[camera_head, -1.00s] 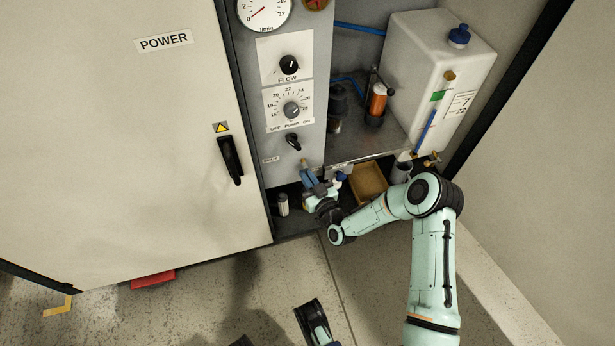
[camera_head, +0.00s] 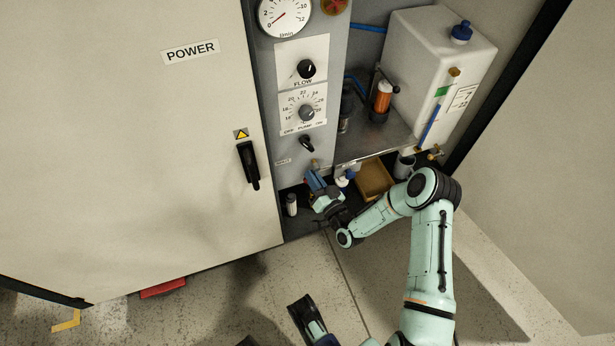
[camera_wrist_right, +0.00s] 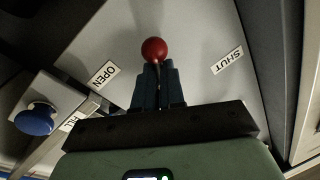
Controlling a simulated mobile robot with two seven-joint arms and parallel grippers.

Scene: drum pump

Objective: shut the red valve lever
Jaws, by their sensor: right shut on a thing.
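The red valve lever shows its red ball knob (camera_wrist_right: 153,50) in the right wrist view. The knob stands just beyond my right gripper's (camera_wrist_right: 158,78) blue fingertips, which are shut on the lever's stem. The lever lies between an OPEN label (camera_wrist_right: 103,75) on the left and a SHUT label (camera_wrist_right: 228,60) on the right. In the head view my right gripper (camera_head: 314,181) is low at the cabinet, under the control panel, and I cannot make out the red knob there.
A blue knob (camera_wrist_right: 36,119) by a FILL label is close to my right gripper's left side. A tan tray (camera_head: 374,180) and a small white bottle (camera_head: 291,205) are in the lower cabinet. The POWER door (camera_head: 130,160) stands to the left. A white tank (camera_head: 432,65) is above.

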